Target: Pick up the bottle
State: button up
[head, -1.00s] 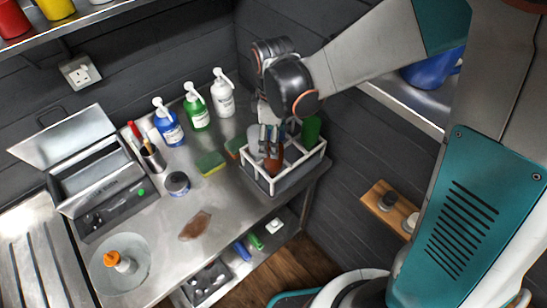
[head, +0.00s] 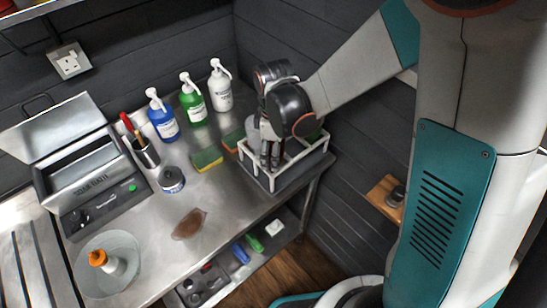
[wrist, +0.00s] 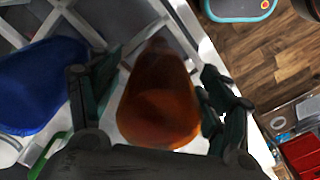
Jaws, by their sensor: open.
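An amber-brown bottle (wrist: 158,100) stands in the middle of the wrist view, over the white divider rack. My gripper (wrist: 162,70) is open, with one dark finger on each side of the bottle. Small gaps seem to show beside it, though I cannot tell whether either finger touches it. In the head view my gripper (head: 270,152) reaches down into the white rack (head: 272,185) at the counter's right end. The fingers hide the brown bottle there.
A blue item (wrist: 38,88) lies close beside the left finger. Sponges (head: 207,158) and pump bottles, blue (head: 163,120), green (head: 193,102) and white (head: 221,90), stand left of the rack. The rack's rails surround the fingers.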

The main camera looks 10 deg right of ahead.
jog(key=shift+c, duration=0.6)
jog(key=c, duration=1.2)
jog(key=shift+o, duration=0.2)
jog(key=shift+r, duration=0.15)
